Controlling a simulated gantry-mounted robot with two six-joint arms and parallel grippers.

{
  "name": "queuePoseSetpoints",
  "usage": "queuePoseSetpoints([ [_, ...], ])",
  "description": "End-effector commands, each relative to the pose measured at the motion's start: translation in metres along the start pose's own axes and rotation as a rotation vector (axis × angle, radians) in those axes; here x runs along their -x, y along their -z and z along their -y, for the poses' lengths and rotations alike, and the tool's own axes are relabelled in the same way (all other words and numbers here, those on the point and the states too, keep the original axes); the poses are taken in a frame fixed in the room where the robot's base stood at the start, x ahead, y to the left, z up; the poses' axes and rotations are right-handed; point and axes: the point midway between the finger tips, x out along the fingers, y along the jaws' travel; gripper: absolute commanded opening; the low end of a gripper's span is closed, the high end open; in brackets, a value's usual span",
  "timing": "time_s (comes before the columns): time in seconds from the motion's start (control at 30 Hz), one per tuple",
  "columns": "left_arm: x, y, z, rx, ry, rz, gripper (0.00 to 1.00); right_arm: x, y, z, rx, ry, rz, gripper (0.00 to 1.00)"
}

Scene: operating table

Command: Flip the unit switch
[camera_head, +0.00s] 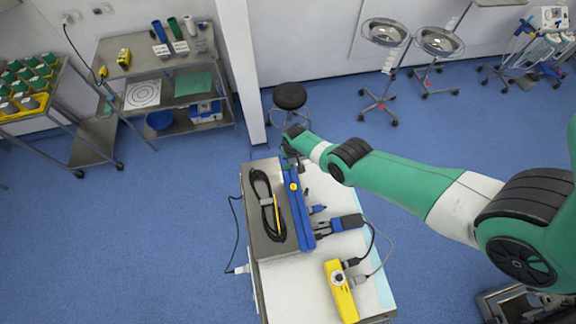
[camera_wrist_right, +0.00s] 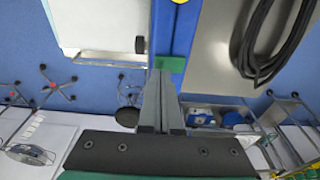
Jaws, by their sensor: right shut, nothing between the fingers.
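The unit is a grey box (camera_head: 270,236) with a blue front panel (camera_head: 301,222), lying on the white-topped table. In the right wrist view the blue panel (camera_wrist_right: 184,30) runs up from the fingertips. A small green switch-like piece (camera_wrist_right: 171,64) sits at the near end of that panel. My right gripper (camera_head: 290,160) is at the far end of the unit. In the wrist view its fingers (camera_wrist_right: 161,76) are shut and empty, with their tips at the green piece; I cannot tell whether they touch it. My left gripper is not in view.
A coiled black cable (camera_head: 267,205) lies on the unit. A yellow device (camera_head: 340,290) and a blue-black connector (camera_head: 339,225) with cables are on the table (camera_head: 305,285). A black stool (camera_head: 290,96) and a white pillar (camera_head: 243,75) stand beyond. The blue floor at left is free.

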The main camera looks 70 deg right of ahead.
Motion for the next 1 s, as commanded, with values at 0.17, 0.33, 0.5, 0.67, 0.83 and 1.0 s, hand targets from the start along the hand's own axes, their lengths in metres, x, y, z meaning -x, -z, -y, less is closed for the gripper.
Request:
queuePoseSetpoints([
  [0.17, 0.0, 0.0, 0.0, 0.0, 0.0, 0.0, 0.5, -0.001, 0.0, 0.0, 0.0, 0.0, 0.0, 0.0],
  [0.33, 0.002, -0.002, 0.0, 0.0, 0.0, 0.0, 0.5, -0.003, -0.001, 0.0, 0.0, 0.0, 0.0, 0.0],
  [0.5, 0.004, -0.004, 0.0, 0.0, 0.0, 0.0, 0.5, -0.006, -0.001, 0.0, 0.0, 0.0, 0.0, 0.0],
  [0.67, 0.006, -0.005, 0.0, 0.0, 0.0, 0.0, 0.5, -0.008, -0.001, 0.0, 0.0, 0.0, 0.0, 0.0],
  [0.83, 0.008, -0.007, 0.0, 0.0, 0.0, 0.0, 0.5, -0.011, -0.002, 0.0, 0.0, 0.0, 0.0, 0.0],
  [1.0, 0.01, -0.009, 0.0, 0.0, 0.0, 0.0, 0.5, -0.013, -0.002, 0.0, 0.0, 0.0, 0.0, 0.0],
])
